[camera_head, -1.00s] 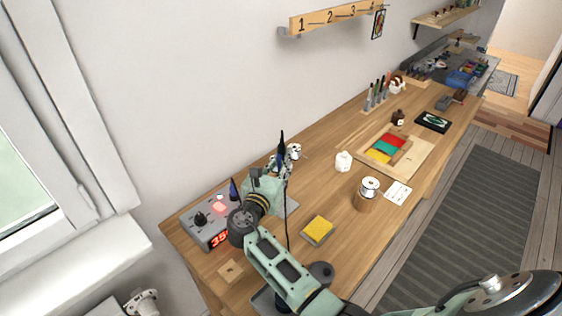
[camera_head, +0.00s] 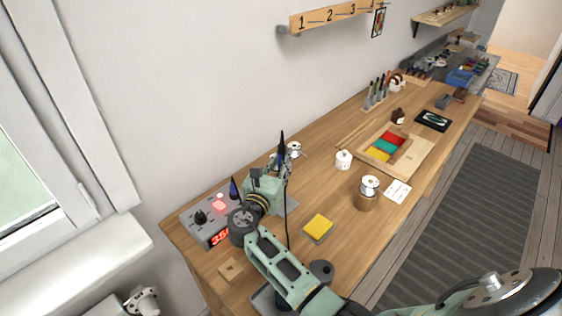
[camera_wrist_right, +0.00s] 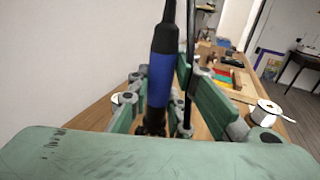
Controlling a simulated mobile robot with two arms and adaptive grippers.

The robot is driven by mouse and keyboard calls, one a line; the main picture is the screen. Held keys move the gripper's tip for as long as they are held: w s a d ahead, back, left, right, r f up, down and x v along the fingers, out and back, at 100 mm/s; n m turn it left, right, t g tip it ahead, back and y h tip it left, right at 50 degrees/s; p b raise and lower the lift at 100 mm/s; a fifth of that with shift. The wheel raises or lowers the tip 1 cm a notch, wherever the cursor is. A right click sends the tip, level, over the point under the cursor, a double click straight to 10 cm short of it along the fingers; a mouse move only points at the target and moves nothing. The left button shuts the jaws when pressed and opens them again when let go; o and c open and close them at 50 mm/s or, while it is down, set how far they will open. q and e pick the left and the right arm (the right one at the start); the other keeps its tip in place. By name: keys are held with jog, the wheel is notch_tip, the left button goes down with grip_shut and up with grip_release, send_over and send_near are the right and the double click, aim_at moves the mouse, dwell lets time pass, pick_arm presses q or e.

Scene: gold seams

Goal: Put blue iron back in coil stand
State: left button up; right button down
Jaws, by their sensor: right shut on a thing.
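The blue iron (camera_head: 281,160) stands close to upright in my right gripper (camera_head: 280,172), its black end pointing up. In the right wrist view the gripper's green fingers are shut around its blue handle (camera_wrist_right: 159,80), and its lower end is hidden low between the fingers. I cannot make out the coil stand clearly; the gripper and arm cover that part of the bench. A grey base plate (camera_head: 292,205) shows partly beside the gripper. My left gripper is not in view.
A grey control box (camera_head: 193,222) with red digits stands left of my right gripper, a dark-blue pointed thing (camera_head: 233,188) beside it. A dark cord hangs beside the gripper.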

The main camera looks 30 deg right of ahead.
aim_at(280, 150)
jog(key=shift+f+b, duration=0.65)
jog(key=shift+f, duration=0.35)
dwell(0.4)
jog(key=c, duration=1.5)
grip_release()
jog(key=shift+c, duration=0.2)
jog(key=o, duration=0.5)
jog(key=shift+r, duration=0.15)
notch_tip(280, 150, up, 7)
jog(key=p, duration=0.7)
